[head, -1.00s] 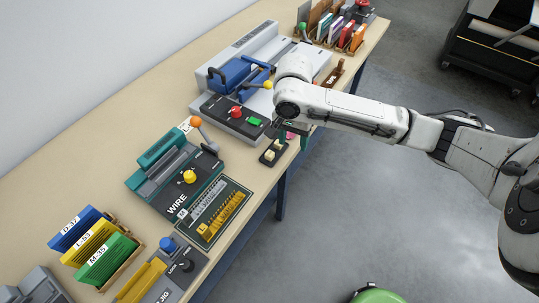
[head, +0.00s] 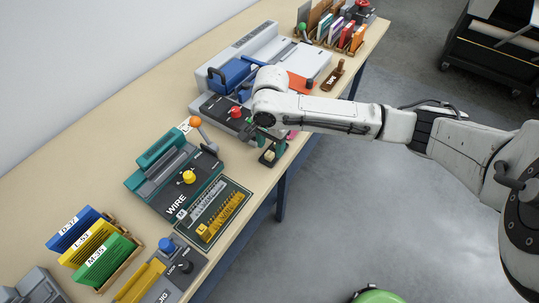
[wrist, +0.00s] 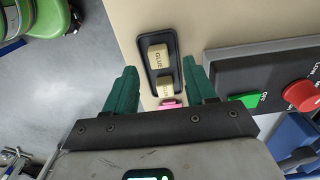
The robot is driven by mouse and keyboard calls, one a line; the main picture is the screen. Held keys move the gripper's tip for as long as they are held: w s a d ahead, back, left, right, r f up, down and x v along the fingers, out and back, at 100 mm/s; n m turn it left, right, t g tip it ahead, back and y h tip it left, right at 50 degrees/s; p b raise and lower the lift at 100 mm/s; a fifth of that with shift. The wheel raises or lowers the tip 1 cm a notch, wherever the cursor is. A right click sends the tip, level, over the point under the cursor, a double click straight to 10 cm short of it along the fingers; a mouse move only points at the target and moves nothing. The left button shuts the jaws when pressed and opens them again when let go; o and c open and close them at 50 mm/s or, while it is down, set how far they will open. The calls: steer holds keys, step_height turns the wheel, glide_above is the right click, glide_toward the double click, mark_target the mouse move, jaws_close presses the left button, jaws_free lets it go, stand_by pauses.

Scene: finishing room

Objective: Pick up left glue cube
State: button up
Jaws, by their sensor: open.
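Two pale beige glue cubes sit in a small dark tray (wrist: 152,80) on the bench. In the wrist view one cube (wrist: 158,55) is at the tray's upper end, and the other (wrist: 165,89) is lower, near a pink item. The upper one matches the left cube (head: 269,156) in the head view, where my gripper hides the other. My gripper (wrist: 160,66) is open and empty, above the tray. Its green fingers appear on either side of the tray, with the upper cube near the line between the tips. How high the tips are is hard to tell.
A dark machine panel with a red knob (wrist: 299,95) and a green button (wrist: 244,100) stands close beside the tray. The teal WIRE machine (head: 177,181) lies to the left. A pink item (wrist: 172,104) touches or nears the tray's end. The bench edge is close by.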

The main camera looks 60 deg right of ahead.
steer(key=shift+f, duration=1.25)
steer(key=shift+c, duration=0.4)
jaws_close()
steer(key=shift+r, duration=0.1)
steer(key=shift+r, duration=0.45)
step_height(320, 180, up, 2)
steer(key=shift+r, duration=0.1)
steer(key=s+d+r, duration=0.8)
steer(key=s+r, duration=0.1)
steer(key=s, duration=0.2)
steer(key=shift+d+r, duration=0.25)
steer(key=shift+r, duration=0.15)
